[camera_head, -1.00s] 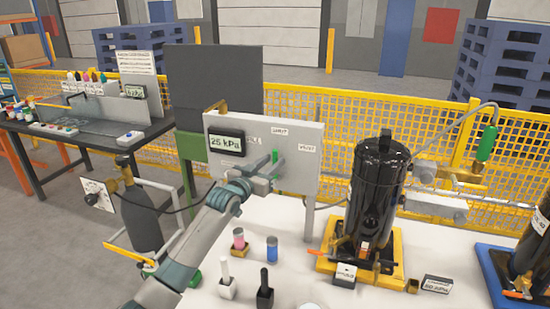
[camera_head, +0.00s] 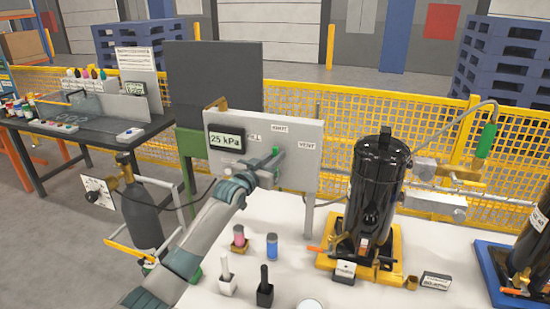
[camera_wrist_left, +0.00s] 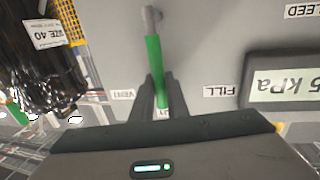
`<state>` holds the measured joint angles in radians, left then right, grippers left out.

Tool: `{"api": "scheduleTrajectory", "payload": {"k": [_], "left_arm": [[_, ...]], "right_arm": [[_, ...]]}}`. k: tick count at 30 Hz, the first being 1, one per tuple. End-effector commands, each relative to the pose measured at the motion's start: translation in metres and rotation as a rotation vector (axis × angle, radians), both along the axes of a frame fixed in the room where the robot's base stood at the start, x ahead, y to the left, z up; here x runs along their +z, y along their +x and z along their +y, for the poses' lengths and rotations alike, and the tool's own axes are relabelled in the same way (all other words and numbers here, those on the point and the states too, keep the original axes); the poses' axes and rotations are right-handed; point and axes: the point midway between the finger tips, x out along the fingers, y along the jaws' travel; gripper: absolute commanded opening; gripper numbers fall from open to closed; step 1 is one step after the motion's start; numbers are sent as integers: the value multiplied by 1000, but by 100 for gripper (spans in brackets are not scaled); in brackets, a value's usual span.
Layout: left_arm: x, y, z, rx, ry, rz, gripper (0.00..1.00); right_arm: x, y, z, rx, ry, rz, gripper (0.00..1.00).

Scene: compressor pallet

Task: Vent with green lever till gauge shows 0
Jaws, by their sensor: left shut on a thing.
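The green lever (camera_wrist_left: 153,70) is on the grey valve panel (camera_head: 305,130). In the left wrist view, which sees the panel upside down, it runs from its pivot to the SHUT label, partly hidden by the fingers. The VENT label (camera_wrist_left: 123,94) and FILL label (camera_wrist_left: 220,90) lie to either side, clear of the lever. My left gripper (camera_head: 277,163) is shut on the lever's end; its fingers (camera_wrist_left: 160,100) flank it. The gauge (camera_head: 228,139) on the panel reads 25 kPa; it is partly cut off in the left wrist view (camera_wrist_left: 284,84). My right gripper is out of view.
A black compressor (camera_head: 376,190) stands on a yellow tray right of the panel. A gas cylinder (camera_head: 142,210) stands at the left.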

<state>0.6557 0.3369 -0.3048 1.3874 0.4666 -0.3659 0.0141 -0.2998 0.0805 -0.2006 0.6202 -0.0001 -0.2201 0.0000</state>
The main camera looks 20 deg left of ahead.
Motion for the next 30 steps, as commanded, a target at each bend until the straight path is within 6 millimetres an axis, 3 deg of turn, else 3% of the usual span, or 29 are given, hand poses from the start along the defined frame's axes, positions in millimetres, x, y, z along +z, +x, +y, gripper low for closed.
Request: {"api": "scheduleTrajectory", "payload": {"k": [14, 30], "left_arm": [[1, 0, -13, -1, 141, -4, 0], [-14, -2, -51, -1, 595, -19, 0]], "right_arm": [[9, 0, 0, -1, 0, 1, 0], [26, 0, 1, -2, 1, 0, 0]]}}
